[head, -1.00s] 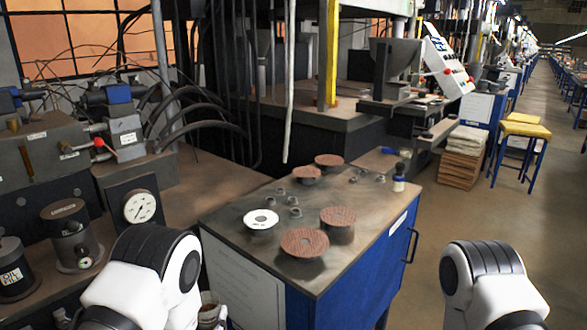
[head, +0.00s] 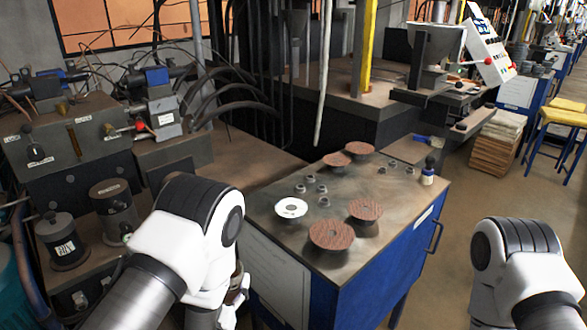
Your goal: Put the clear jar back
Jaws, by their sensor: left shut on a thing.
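My left gripper (head: 236,296) shows only in part, low beside the front left side of the blue cabinet, below my white left forearm. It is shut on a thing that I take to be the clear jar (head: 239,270). Only a small sliver of the jar shows behind my arm, so its contents and tilt cannot be told. My right arm is at the lower right, and its gripper is out of view.
The blue cabinet (head: 271,222) has a dark worktop with several brown flap discs (head: 331,234), a white disc (head: 291,207), small metal nuts and a small bottle (head: 428,176). Machinery and dark canisters (head: 115,207) stand left.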

